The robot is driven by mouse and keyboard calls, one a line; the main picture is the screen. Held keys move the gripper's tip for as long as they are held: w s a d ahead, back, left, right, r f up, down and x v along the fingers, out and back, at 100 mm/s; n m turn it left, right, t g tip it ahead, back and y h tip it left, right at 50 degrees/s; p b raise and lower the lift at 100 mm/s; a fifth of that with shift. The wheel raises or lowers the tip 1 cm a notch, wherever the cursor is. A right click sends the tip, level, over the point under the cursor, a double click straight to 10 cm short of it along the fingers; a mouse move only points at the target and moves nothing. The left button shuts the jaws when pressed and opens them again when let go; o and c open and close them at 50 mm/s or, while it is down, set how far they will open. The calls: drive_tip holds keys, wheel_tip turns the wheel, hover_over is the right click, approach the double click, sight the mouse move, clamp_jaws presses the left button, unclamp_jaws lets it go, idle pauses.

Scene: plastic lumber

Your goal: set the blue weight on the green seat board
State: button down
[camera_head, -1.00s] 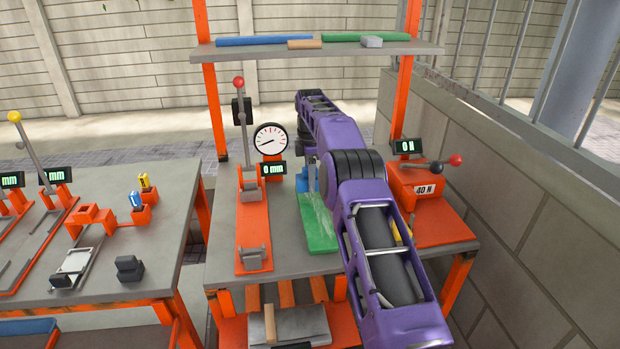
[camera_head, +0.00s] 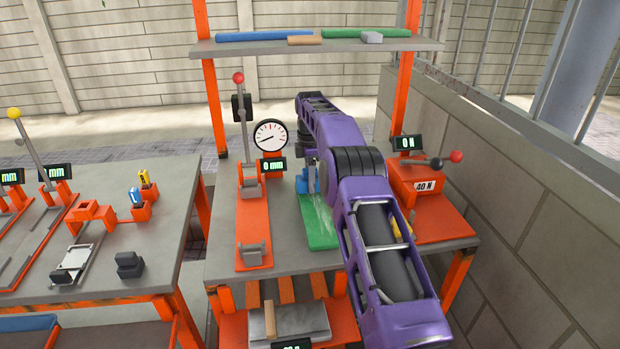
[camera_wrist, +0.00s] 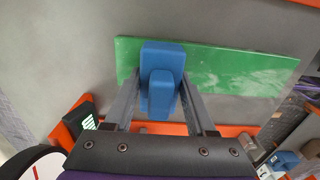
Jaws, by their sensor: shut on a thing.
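The blue weight (camera_wrist: 162,62) is between the fingers of my gripper (camera_wrist: 160,92), which is shut on it. In the wrist view the weight overlaps the left end of the green seat board (camera_wrist: 235,72). In the head view the blue weight (camera_head: 301,184) shows at the far end of the green board (camera_head: 318,228), and my arm hides my gripper there. The green board lies flat on the grey bench. I cannot tell whether the weight touches the board or is just above it.
An orange lever press with a dial gauge (camera_head: 270,135) stands left of the board. A shelf (camera_head: 260,48) holding blue and green bars spans the back. A second bench (camera_head: 150,240) is at left.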

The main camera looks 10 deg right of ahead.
drive_tip(key=shift+f, duration=0.4)
idle(0.3)
drive_tip(key=shift+c, duration=1)
unclamp_jaws()
drive_tip(key=shift+f, duration=0.1)
drive_tip(key=shift+o, duration=1)
drive_tip(key=shift+s+f, duration=0.1)
drive_tip(key=shift+f, duration=0.15)
drive_tip(key=shift+r, duration=0.1)
drive_tip(key=shift+r, duration=0.1)
wheel_tip(320, 180, up, 2)
drive_tip(key=p, duration=0.2)
drive_tip(key=shift+r+p, duration=0.25)
drive_tip(key=shift+p, duration=0.1)
drive_tip(key=shift+r+p, duration=0.3)
drive_tip(key=shift+r, duration=1.9)
